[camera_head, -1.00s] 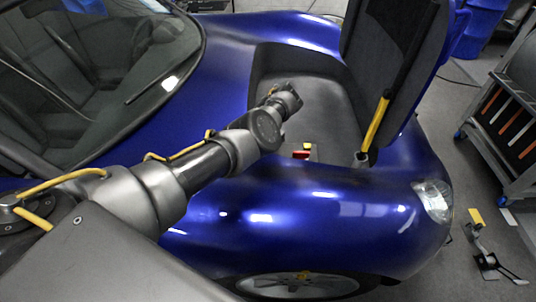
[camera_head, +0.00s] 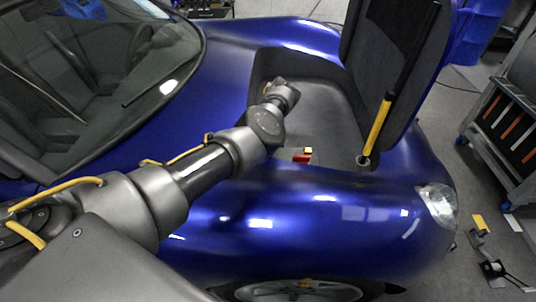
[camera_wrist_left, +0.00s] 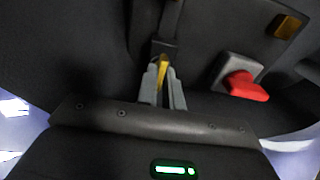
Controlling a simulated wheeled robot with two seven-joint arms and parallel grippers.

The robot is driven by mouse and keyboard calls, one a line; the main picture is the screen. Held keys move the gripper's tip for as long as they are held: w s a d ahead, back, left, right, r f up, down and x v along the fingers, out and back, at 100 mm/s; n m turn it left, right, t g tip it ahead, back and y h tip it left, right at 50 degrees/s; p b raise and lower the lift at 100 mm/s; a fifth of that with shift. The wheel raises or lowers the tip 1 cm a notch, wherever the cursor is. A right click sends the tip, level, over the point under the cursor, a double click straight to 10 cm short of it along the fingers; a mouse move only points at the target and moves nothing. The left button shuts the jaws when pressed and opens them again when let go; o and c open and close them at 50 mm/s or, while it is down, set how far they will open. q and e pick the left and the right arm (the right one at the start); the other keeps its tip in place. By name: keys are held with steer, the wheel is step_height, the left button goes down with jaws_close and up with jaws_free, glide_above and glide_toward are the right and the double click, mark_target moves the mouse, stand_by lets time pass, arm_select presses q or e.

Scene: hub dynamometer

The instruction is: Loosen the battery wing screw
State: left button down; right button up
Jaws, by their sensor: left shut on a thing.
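My left arm reaches into the open front compartment (camera_head: 325,110) of the blue car. In the left wrist view, my left gripper (camera_wrist_left: 163,88) has its two grey fingers closed on a narrow yellow piece, which looks like the wing screw (camera_wrist_left: 163,68). The screw's lower part is hidden between the fingers. A dark strap or bar (camera_wrist_left: 168,22) runs up from just beyond the fingertips. In the head view, my wrist hides the fingers and the screw. My right gripper is in neither view.
A red knob on a grey base (camera_wrist_left: 246,86) sits right of the fingers, with a yellow-brown block (camera_wrist_left: 287,25) farther up. The raised lid (camera_head: 388,60) and its yellow strut (camera_head: 377,125) stand right of my arm. A tool cart (camera_head: 510,120) is at far right.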

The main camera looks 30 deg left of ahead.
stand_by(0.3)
arm_select(q)
steer(key=c, duration=1.5)
jaws_free()
steer(key=shift+c, duration=0.2)
